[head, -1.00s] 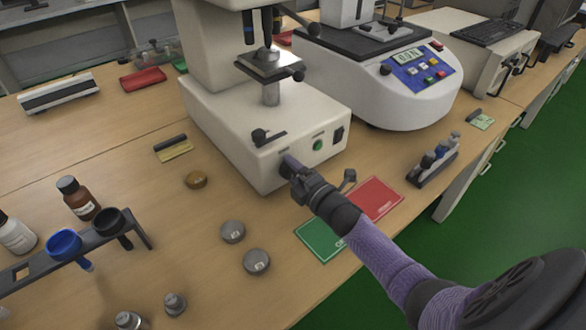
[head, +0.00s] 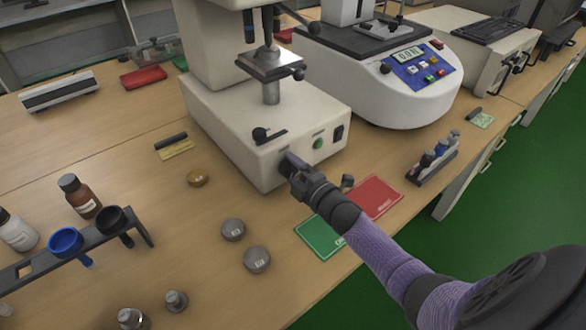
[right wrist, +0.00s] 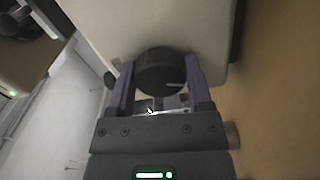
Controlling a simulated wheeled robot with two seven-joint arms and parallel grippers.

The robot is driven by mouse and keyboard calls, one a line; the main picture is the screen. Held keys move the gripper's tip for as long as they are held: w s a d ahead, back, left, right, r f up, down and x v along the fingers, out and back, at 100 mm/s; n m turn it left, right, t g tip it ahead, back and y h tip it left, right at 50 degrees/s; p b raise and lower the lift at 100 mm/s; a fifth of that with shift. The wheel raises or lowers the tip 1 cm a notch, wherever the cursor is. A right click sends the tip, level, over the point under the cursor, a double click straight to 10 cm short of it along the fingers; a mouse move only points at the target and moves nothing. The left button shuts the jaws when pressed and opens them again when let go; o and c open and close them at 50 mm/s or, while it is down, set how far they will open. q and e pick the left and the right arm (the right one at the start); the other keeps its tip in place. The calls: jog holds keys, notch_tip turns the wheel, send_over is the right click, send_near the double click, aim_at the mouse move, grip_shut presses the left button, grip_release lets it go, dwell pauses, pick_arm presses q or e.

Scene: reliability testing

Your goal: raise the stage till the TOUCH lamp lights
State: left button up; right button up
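The pale bench instrument (head: 225,125) stands at the middle of the bench. Its metal stage (head: 270,64) sits on a post (head: 270,93) below a dark vertical tip (head: 248,30). A gap shows between stage and tip. A green round lamp or button (head: 318,143) is on the front face; its label is unreadable and I cannot tell whether it is lit. My right gripper (head: 291,167) is at the lower front of the instrument. In the right wrist view its fingers (right wrist: 165,95) lie on both sides of a black knob (right wrist: 165,72) and appear closed on it. My left gripper is not in view.
A green and red mat (head: 350,217) lies below my right arm. Weights (head: 257,259) and a brass disc (head: 197,178) lie on the bench at left. A rack with cups (head: 85,245) is at far left. A white instrument with a blue panel (head: 400,85) stands behind right.

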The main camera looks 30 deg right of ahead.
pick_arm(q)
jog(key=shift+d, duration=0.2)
pick_arm(e)
jog(key=o, duration=0.4)
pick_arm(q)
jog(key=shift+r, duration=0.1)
pick_arm(e)
jog(key=shift+s, duration=0.15)
jog(key=s+p, duration=0.1)
jog(key=s, duration=0.2)
jog(key=s+p, duration=0.1)
jog(key=s, duration=0.2)
jog(key=s+p, duration=0.1)
jog(key=s, duration=0.2)
jog(key=shift+s+d, duration=0.15)
jog(key=shift+d, duration=0.2)
jog(key=shift+s, duration=0.2)
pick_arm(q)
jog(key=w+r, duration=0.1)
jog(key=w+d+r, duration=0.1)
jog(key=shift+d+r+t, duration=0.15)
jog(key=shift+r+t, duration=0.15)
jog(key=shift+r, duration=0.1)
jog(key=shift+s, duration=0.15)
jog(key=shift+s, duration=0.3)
